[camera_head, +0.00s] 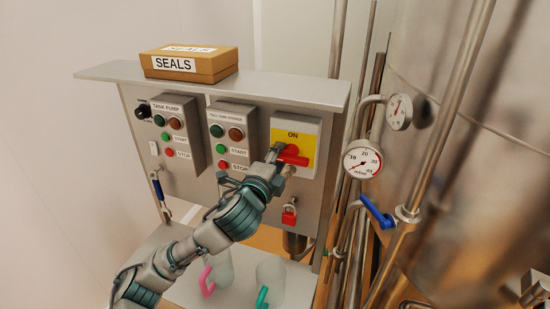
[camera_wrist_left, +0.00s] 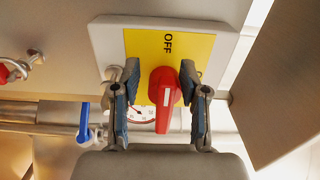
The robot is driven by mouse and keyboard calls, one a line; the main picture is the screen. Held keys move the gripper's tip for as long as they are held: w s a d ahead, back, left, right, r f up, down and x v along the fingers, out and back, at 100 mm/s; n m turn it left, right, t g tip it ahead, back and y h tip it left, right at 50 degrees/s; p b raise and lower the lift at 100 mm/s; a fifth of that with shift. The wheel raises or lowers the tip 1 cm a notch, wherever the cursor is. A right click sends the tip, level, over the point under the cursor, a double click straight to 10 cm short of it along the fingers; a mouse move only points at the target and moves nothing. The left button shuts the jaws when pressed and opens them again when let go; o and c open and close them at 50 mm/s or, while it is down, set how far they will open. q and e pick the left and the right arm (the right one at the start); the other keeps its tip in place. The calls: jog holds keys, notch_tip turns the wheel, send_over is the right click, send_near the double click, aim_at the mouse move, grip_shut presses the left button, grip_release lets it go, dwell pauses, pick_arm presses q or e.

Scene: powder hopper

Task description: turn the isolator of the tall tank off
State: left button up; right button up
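The isolator is a grey box (camera_head: 278,128) with a yellow plate and a red rotary handle (camera_head: 292,156), on the right of the control panel. ON reads at the plate's top in the head view. In the left wrist view, turned sideways, OFF reads on the yellow plate (camera_wrist_left: 190,45). The red handle (camera_wrist_left: 164,95) there lies upright in line with OFF, so level in the head view. My left gripper (camera_head: 278,155) is at the handle. Its fingers (camera_wrist_left: 160,105) stand apart on either side of it, with visible gaps. My right gripper is out of view.
A red padlock (camera_head: 289,215) hangs below the isolator. Pump and stirrer button boxes (camera_head: 233,135) are to its left. A SEALS box (camera_head: 190,64) sits on the top shelf. Gauges (camera_head: 362,160), pipes and a blue valve lever (camera_head: 377,212) crowd the right.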

pick_arm(q)
jog(key=shift+s+d+r, duration=0.1)
jog(key=shift+s, duration=0.05)
jog(key=v, duration=1.1)
jog(key=shift+s, duration=0.3)
